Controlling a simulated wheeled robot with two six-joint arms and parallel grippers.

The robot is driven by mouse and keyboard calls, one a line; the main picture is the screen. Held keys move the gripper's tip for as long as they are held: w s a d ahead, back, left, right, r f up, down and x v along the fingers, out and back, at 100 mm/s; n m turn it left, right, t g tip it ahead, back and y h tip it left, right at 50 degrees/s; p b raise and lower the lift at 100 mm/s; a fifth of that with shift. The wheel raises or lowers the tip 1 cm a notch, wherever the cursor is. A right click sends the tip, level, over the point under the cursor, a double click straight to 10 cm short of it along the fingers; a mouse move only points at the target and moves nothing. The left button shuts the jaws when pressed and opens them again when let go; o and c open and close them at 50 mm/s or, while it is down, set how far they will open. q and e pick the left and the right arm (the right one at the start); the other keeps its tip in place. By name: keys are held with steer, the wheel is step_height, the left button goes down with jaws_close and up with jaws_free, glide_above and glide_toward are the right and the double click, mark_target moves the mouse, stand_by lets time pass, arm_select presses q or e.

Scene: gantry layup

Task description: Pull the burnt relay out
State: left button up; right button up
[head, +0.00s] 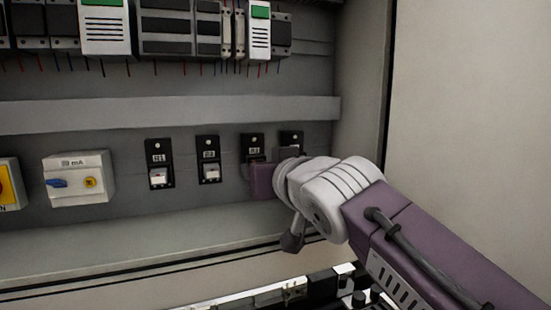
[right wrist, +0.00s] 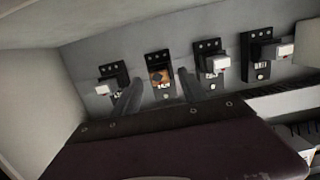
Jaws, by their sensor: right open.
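A row of black relay sockets is on the cabinet's back panel. The relay with a brown-orange, scorched-looking face (right wrist: 159,76) sits in the second socket from the left in the right wrist view. In the head view my right gripper covers most of that socket, labelled like R3 (head: 253,143). My right gripper (right wrist: 157,88) is open, one finger on each side of the scorched relay; I cannot tell whether they touch it. In the head view the right gripper (head: 268,178) is against the panel's right part, its fingertips hidden. My left gripper is not in view.
Pale relays stand in the neighbouring sockets, including R1 (head: 158,173) and R2 (head: 210,172), close beside the gripper. A grey box with a blue lever (head: 78,178) is to the left. A grey duct (head: 170,113) runs above. The cabinet's side wall (head: 362,80) is near on the right.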

steer(key=x, duration=0.4)
steer(key=shift+w+f, duration=0.15)
steer(key=v, duration=0.3)
steer(key=shift+s+r, duration=0.2)
steer(key=shift+s, duration=0.05)
steer(key=c, duration=0.5)
steer(key=shift+w, duration=0.1)
steer(key=c, duration=0.5)
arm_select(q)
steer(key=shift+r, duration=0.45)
arm_select(e)
steer(key=shift+w+f, duration=0.15)
steer(key=shift+w, duration=0.05)
jaws_close()
